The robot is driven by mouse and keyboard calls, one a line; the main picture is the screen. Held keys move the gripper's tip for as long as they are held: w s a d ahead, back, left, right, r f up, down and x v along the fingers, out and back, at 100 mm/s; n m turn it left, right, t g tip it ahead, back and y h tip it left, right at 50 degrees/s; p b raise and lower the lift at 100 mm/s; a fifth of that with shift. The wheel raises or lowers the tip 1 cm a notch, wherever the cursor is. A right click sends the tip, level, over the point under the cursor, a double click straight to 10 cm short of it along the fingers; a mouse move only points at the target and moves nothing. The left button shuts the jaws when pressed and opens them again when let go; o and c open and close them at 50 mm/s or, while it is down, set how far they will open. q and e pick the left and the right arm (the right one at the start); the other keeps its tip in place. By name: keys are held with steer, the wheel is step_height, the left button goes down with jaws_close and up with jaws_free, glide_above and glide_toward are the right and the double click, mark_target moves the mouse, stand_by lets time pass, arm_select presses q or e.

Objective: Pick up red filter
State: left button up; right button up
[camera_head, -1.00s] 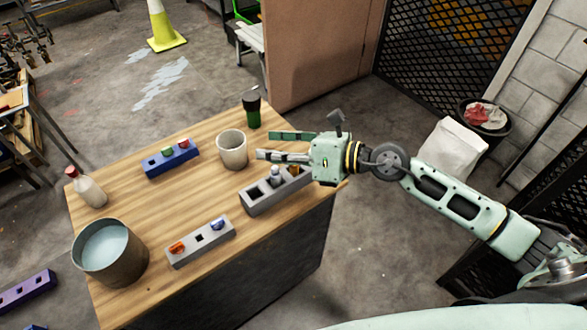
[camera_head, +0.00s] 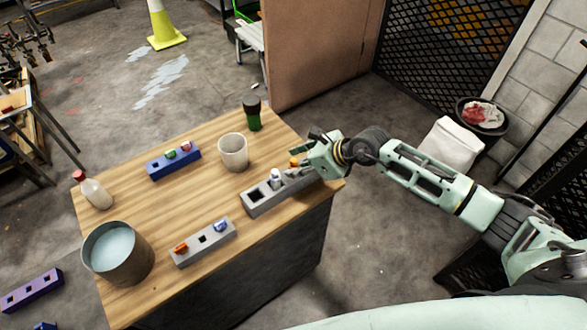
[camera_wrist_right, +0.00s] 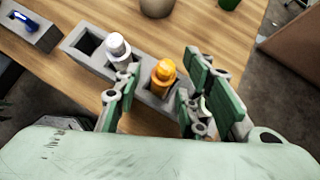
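A small red piece (camera_head: 186,146) sits beside a green piece (camera_head: 170,153) in the blue block (camera_head: 160,172) on the wooden table. An orange-red piece (camera_head: 181,248) sits in the small grey block (camera_head: 191,257); I cannot tell which is the red filter. My right gripper (camera_head: 305,160) is at the right end of the larger grey block (camera_head: 252,208). In the right wrist view, the open gripper (camera_wrist_right: 163,74) has its fingers either side of an orange-capped bottle (camera_wrist_right: 163,82); I see no clear grip. My left gripper is out of view.
A white-capped bottle (camera_head: 275,179) stands in the larger grey block. A blue piece (camera_head: 221,226) sits in the small grey block. A pale cup (camera_head: 233,152), dark green cup (camera_head: 253,115), metal bucket (camera_head: 128,262) and red-capped bottle (camera_head: 96,194) stand around. The table's middle is clear.

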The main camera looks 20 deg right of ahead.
steer(key=shift+w+a+f, duration=0.15)
steer(key=shift+a+f, duration=0.05)
steer(key=shift+c, duration=0.3)
jaws_close()
steer(key=shift+r, duration=0.15)
